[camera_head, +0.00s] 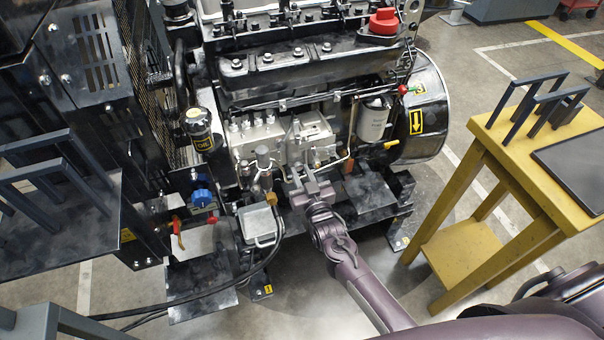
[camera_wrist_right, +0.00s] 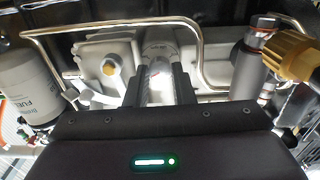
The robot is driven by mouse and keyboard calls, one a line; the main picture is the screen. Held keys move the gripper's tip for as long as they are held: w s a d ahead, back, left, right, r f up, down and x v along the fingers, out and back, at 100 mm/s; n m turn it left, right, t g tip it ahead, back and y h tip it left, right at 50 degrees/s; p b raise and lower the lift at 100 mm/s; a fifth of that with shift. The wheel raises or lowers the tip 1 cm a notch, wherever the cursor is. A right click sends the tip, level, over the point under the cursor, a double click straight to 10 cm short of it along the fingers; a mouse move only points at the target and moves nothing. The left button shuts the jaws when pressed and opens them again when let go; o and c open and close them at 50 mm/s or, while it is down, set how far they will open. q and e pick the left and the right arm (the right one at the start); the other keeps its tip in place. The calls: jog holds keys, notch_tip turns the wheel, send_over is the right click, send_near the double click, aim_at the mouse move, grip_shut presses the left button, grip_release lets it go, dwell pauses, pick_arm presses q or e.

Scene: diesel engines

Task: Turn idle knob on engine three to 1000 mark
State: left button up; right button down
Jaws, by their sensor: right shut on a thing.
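A diesel engine (camera_head: 300,75) fills the upper middle of the head view. Its grey fuel pump block (camera_head: 262,140) faces me. My right gripper (camera_head: 304,178) reaches up to the front of this block from below. In the right wrist view my right gripper (camera_wrist_right: 162,90) is shut on a pale, rounded idle knob (camera_wrist_right: 157,58), with a dark finger on each side of it. In the head view the knob is hidden by the gripper. No 1000 mark or engine number can be read. My left gripper is in neither view.
A white fuel filter (camera_head: 372,120) hangs right of the pump, and it also shows in the right wrist view (camera_wrist_right: 28,88). A brass fitting (camera_wrist_right: 298,52) and bent metal pipes are close by. A yellow table (camera_head: 515,150) stands at right. Open floor lies between.

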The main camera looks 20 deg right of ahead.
jog(key=shift+f+m, duration=0.1)
jog(key=shift+m, duration=0.9)
jog(key=m, duration=0.3)
jog(key=shift+m, duration=0.3)
jog(key=shift+m+p, duration=0.3)
jog(key=shift+m, duration=1)
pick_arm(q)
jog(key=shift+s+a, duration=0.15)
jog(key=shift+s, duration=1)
pick_arm(e)
jog(key=shift+m, duration=0.5)
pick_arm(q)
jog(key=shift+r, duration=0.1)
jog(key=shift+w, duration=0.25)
pick_arm(e)
jog(key=c, duration=1.2)
grip_release()
jog(key=shift+c, duration=0.2)
